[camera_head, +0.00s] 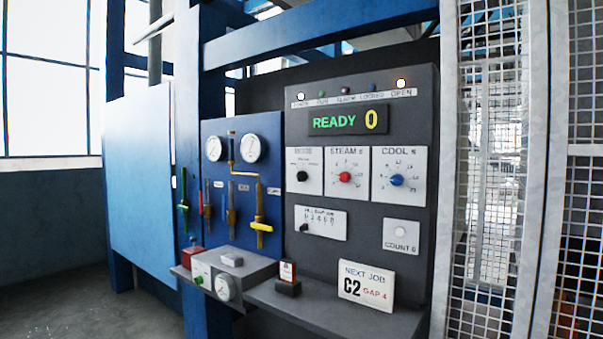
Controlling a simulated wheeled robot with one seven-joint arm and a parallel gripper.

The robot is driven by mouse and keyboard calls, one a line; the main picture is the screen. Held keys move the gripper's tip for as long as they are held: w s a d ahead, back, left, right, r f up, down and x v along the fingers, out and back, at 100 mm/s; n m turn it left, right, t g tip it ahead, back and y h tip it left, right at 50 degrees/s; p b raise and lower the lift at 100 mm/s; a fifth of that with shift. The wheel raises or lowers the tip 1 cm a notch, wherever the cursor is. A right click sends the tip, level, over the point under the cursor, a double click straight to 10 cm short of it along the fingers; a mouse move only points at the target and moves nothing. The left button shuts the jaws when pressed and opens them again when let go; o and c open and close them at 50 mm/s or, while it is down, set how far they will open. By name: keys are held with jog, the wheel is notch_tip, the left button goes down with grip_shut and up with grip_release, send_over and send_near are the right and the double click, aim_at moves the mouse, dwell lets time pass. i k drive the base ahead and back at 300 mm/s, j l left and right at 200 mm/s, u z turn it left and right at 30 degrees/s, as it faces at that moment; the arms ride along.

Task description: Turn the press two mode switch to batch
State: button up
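A dark grey control panel (365,98) stands in the middle of the view. A white plate on its left side, whose small heading looks like MODE, carries a black rotary switch (302,176). The position words around the switch are too small to read, and I cannot tell which one it points at. I see no readable press number on the panel. The display (348,120) reads READY 0 in green and yellow. My gripper is not in view.
A red STEAM knob (344,177) and a blue COOL knob (396,180) sit right of the black switch. Below are a slider plate (320,223) and COUNT button (401,231). A shelf (330,312) juts out, bearing a NEXT JOB card (366,285). Mesh fencing (490,170) stands right.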

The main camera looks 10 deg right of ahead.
aim_at(302, 176)
jog(key=i+j+z, duration=0.25)
jog(key=i, duration=0.35)
jog(key=i+j+z, duration=0.2)
jog(key=i+j, duration=0.35)
